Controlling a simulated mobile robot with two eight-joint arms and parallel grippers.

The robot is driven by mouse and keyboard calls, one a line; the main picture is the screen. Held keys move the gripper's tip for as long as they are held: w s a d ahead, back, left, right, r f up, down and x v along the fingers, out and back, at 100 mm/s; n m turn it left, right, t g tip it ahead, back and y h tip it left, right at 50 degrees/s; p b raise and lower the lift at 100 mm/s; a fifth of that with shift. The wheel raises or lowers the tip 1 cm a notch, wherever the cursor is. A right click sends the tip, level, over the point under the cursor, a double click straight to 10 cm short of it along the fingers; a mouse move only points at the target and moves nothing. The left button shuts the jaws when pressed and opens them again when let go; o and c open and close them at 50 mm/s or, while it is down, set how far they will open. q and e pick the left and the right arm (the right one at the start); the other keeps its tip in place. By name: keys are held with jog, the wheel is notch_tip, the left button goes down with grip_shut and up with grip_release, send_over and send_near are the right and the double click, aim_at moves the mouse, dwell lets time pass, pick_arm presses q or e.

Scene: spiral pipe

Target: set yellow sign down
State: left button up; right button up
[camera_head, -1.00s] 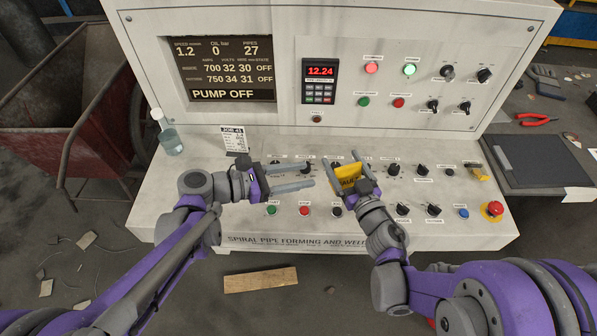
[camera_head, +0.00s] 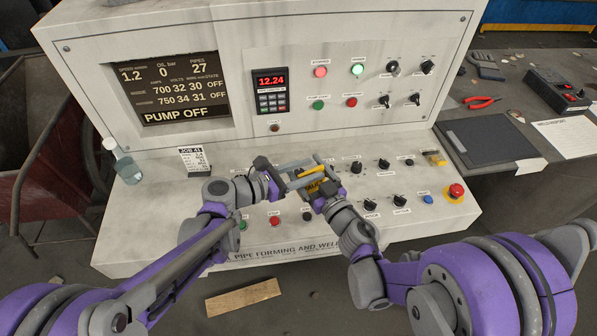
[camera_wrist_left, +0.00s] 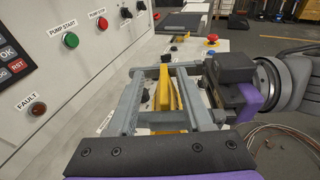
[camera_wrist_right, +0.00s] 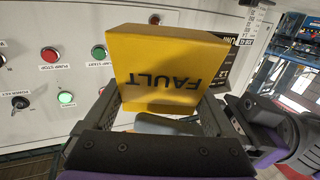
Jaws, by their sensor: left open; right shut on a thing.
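The yellow sign (camera_head: 312,182) is held by my right gripper (camera_head: 320,184) above the sloping lower panel of the console (camera_head: 190,228). In the right wrist view the sign (camera_wrist_right: 165,58) shows a broad face with FAULT upside down, between my right fingers. My left gripper (camera_head: 300,172) is open and close against the sign in the head view. In the left wrist view the sign (camera_wrist_left: 166,88) shows narrow, with my left fingers on either side of it. I cannot tell whether the left fingers touch it.
Knobs and buttons surround the grippers, with a red emergency button (camera_head: 455,192) at the right. A job card (camera_head: 193,160) and a clear bottle (camera_head: 127,168) stand at the left. A dark pad (camera_head: 488,142) and red pliers (camera_head: 482,103) lie on the right-hand table.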

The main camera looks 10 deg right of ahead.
pick_arm(q)
grip_shut()
jog(key=shift+w, duration=0.1)
pick_arm(e)
jog(key=o, duration=1)
jog(key=shift+o, duration=0.2)
